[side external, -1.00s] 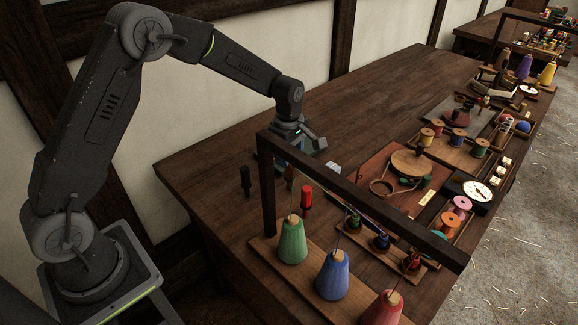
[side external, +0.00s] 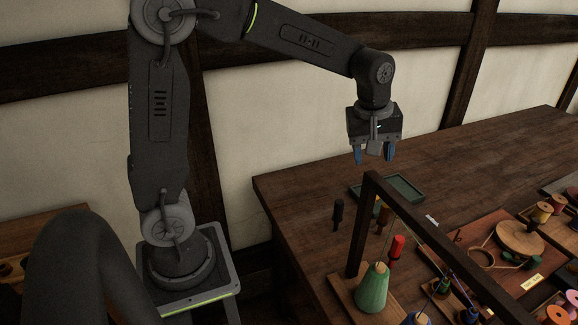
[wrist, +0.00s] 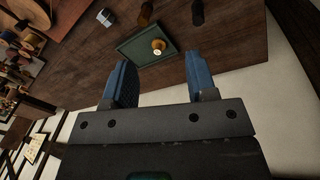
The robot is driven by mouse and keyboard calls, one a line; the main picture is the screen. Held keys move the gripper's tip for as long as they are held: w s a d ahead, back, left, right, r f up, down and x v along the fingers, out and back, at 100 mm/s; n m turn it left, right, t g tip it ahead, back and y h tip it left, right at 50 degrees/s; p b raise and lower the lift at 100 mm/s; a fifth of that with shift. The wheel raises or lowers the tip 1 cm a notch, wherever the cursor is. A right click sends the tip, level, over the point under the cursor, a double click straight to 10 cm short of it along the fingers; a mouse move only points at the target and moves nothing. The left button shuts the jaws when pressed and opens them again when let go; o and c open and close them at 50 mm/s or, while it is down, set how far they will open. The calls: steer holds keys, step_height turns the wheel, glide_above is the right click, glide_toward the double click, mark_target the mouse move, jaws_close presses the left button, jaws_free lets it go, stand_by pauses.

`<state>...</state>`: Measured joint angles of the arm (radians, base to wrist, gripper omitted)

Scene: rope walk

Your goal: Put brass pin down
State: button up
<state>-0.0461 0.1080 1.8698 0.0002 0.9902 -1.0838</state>
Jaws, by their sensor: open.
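My gripper (side external: 374,158) hangs above the far side of the bench, with its blue fingers pointing down. It is open and empty; the wrist view also shows the two fingers (wrist: 160,82) wide apart. A small brass-coloured piece, seemingly the brass pin (wrist: 158,47), stands in a shallow green tray (wrist: 135,49), ahead of my fingers and apart from them. The tray also shows in the side view (side external: 405,190), below my gripper. I cannot make out the pin in the side view, where the wooden frame's post covers part of the tray.
A dark wooden frame (side external: 440,245) rises in front of the tray. A black-handled tool (side external: 338,212), a brown-handled one (side external: 383,216) and a red one (side external: 397,247) stand nearby. A green cone (side external: 371,290) is at the front. The bench behind the tray is clear.

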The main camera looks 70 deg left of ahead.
steer(key=s+d+r+m+t, duration=0.1)
steer(key=s+m, duration=0.5)
steer(key=s, duration=0.3)
steer(key=s+d+r+m+t, duration=0.1)
steer(key=s+m+t, duration=0.1)
steer(key=s+m, duration=0.5)
steer(key=shift+s+r+t, duration=0.3)
steer(key=shift+s+r, duration=0.05)
steer(key=shift+s, duration=1.45)
